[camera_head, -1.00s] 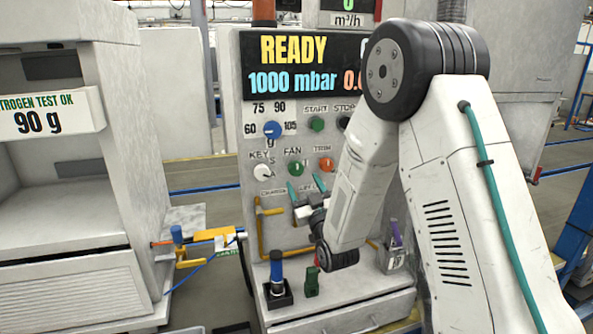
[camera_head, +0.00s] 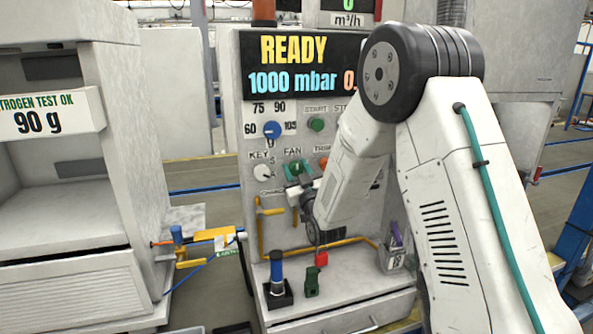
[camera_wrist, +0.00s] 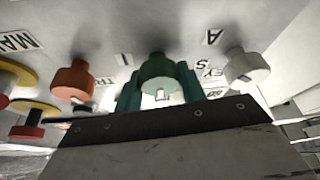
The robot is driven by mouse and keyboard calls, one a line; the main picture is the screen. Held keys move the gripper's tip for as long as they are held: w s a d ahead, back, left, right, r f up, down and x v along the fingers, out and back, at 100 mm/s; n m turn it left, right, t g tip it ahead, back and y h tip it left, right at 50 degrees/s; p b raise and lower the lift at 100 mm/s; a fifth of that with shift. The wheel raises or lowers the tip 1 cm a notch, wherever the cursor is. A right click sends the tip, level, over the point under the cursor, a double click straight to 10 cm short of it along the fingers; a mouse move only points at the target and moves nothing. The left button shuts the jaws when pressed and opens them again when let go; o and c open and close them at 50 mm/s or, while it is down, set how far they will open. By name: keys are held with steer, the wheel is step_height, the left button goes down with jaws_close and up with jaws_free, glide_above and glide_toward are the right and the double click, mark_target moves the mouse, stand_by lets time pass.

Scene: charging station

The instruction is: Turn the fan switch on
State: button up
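The green fan knob (camera_head: 295,167) is on the grey control panel, under the FAN label. My gripper (camera_head: 297,171) has teal fingers and is at this knob. In the wrist view the green knob (camera_wrist: 159,70) stands between the two fingers (camera_wrist: 159,90), one finger on each side. The fingers are spread about as wide as the knob. I cannot tell whether they touch it. My gripper and its fingers hide part of the knob and the panel below it.
A white key switch (camera_head: 262,173) is left of the fan knob and the orange trim knob (camera_head: 323,162) is right of it, partly behind my arm. A blue dial (camera_head: 271,130) and green start button (camera_head: 316,124) are above. A yellow pipe (camera_head: 262,228) runs below.

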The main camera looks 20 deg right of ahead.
steer(key=shift+m+h, duration=0.4)
steer(key=shift+m, duration=0.1)
steer(key=m+h, duration=0.2)
steer(key=m, duration=0.2)
steer(key=m+h, duration=0.2)
steer(key=m, duration=0.2)
steer(key=m+g+h, duration=0.1)
steer(key=m, duration=0.2)
steer(key=shift+m+h, duration=0.4)
steer(key=m+g+h, duration=0.1)
steer(key=m, duration=0.2)
steer(key=m+g+h, duration=0.1)
steer(key=m, duration=0.1)
steer(key=shift+m, duration=0.4)
steer(key=shift+f+m+g, duration=0.1)
steer(key=shift+m+g, duration=0.9)
steer(key=shift+m, duration=1.5)
steer(key=o, duration=1)
steer(key=shift+c, duration=0.2)
